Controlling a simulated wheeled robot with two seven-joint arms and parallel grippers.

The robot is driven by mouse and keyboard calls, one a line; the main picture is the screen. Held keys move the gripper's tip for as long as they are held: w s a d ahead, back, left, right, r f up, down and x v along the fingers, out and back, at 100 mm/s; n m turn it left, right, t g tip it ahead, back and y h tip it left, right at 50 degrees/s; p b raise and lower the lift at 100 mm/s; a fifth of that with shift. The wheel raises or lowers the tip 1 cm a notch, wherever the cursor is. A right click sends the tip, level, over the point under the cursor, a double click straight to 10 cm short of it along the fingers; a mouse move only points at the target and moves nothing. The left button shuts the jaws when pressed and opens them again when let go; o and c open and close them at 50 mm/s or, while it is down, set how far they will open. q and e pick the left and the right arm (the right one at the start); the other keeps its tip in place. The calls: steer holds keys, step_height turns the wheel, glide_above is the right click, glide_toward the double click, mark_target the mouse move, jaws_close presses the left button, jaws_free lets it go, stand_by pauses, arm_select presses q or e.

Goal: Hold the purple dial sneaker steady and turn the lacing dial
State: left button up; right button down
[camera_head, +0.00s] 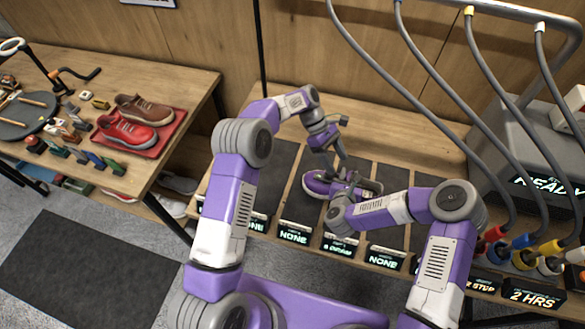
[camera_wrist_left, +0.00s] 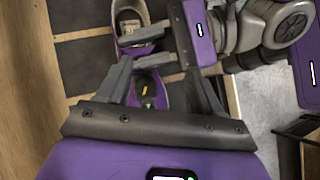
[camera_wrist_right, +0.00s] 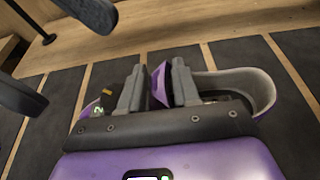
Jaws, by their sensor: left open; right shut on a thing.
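The purple sneaker (camera_head: 314,186), with a pale sole and grey collar, lies on a dark mat strip on the bench in the head view. My right gripper (camera_wrist_right: 158,72) is shut on its purple upper, beside the collar opening (camera_wrist_right: 262,88). In the left wrist view, the right gripper's two fingers reach across the sneaker (camera_wrist_left: 152,92) from the right. My left gripper (camera_wrist_left: 160,68) is open above the shoe, apart from it as far as I can tell.
Several lit display labels (camera_head: 295,234) line the bench's front edge. Hoses (camera_head: 440,90) hang over the right side near a grey machine (camera_head: 500,120). A side table at left holds a red tray (camera_head: 172,137) with red and brown shoes. Neighbouring mats look empty.

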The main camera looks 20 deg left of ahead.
arm_select(q)
steer(key=shift+d+f+g+h, duration=0.1)
steer(key=shift+d+g+h, duration=0.1)
steer(key=shift+g+h, duration=0.3)
steer(key=shift+w+m+h, duration=0.1)
steer(key=shift+m+h, duration=0.3)
steer(key=shift+h, duration=0.3)
steer(key=shift+w+a+r+g+h, duration=0.15)
steer(key=shift+a+r+g+h, duration=0.1)
steer(key=shift+a+h, duration=0.25)
steer(key=shift+w+a+r+g+h, duration=0.15)
steer(key=shift+a+r+h, duration=0.1)
steer(key=shift+a+h, duration=0.2)
steer(key=shift+h, duration=0.35)
step_height(320, 180, down, 10)
steer(key=shift+w+a+r, duration=0.15)
steer(key=shift+a, duration=0.1)
steer(key=shift+t, duration=0.5)
steer(key=shift+n+t+h, duration=0.4)
steer(key=shift+n+t, duration=0.2)
steer(key=shift+n, duration=0.2)
